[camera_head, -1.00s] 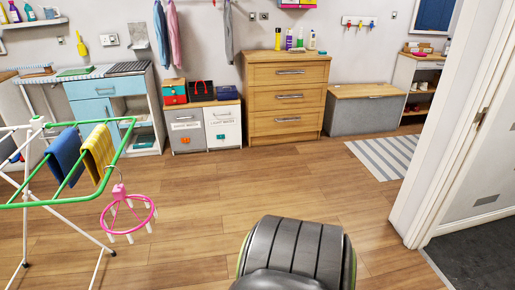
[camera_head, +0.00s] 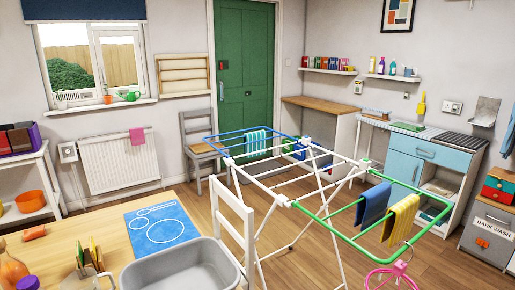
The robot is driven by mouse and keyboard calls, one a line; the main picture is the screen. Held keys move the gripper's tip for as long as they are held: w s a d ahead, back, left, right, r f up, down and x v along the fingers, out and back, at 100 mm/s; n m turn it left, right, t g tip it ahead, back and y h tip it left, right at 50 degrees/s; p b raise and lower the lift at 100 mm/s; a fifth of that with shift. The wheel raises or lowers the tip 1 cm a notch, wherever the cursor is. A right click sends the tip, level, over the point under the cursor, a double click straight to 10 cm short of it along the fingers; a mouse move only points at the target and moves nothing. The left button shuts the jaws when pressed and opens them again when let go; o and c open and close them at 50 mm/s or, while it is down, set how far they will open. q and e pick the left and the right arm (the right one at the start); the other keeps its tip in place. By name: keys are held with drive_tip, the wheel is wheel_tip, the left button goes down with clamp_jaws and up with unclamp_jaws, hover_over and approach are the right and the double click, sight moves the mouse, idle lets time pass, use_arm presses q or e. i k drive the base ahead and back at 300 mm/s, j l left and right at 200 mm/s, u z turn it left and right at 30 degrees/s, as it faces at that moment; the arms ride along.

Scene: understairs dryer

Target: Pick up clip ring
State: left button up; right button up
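The clip ring, a pink ring with hanging clips (camera_head: 392,277), hangs by a hook from the front right corner of the drying rack's green-edged end (camera_head: 335,232). It is at the bottom edge of the head view, and its lower part is cut off. A blue cloth (camera_head: 373,204) and a yellow striped cloth (camera_head: 401,219) hang on the rack beside it. Neither of my grippers shows in this view.
A table (camera_head: 98,256) with a grey basin (camera_head: 180,272) and a blue mat (camera_head: 158,230) stands front left. A white chair (camera_head: 232,214) stands between table and rack. Bare floor shows right of the rack, before the blue-drawer cabinet (camera_head: 424,160).

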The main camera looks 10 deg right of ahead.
sight(399, 268)
drive_tip(key=u, duration=0.25)
drive_tip(key=l+u, duration=0.45)
drive_tip(key=i+l+u, duration=0.1)
drive_tip(key=l+u, duration=0.8)
drive_tip(key=k+l+u, duration=0.1)
drive_tip(key=l, duration=0.35)
drive_tip(key=k+l+u, duration=0.1)
drive_tip(key=l, duration=0.35)
drive_tip(key=k+l+u, duration=0.15)
drive_tip(key=l, duration=0.25)
drive_tip(key=k+l+u, duration=0.1)
drive_tip(key=k+l, duration=0.2)
drive_tip(key=k+l+u, duration=0.1)
drive_tip(key=l, duration=0.35)
drive_tip(key=k, duration=0.1)
